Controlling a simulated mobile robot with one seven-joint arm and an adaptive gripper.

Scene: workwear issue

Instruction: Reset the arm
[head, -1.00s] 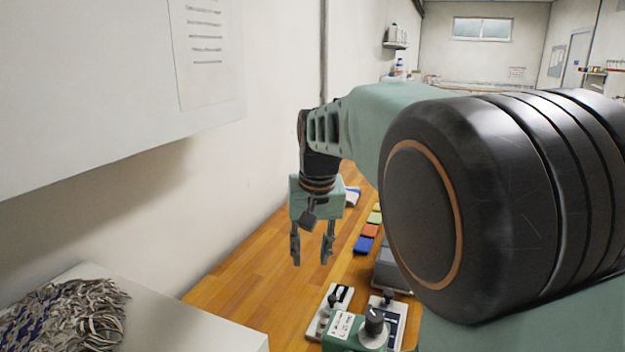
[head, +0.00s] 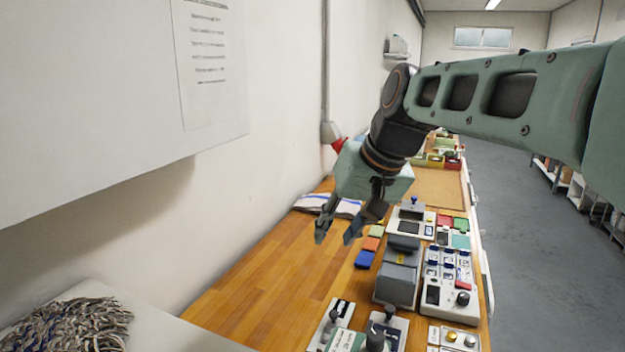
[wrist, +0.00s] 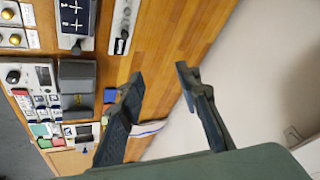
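My gripper (head: 335,235) hangs above the wooden bench (head: 262,285), in the middle of the head view, with its fingers pointing down and slightly left. The two fingers stand apart with nothing between them; it is open and empty. In the wrist view the spread fingers of my gripper (wrist: 162,88) show over the bench and the pale wall. My arm reaches in from the upper right of the head view, raised over the bench.
Grey and white devices (head: 398,275) stand along the bench's right side. Coloured pads (head: 364,259) and a folded white cloth (head: 330,206) lie near my gripper. A heap of cords (head: 65,325) lies at lower left. The wall borders the bench; its left front is bare.

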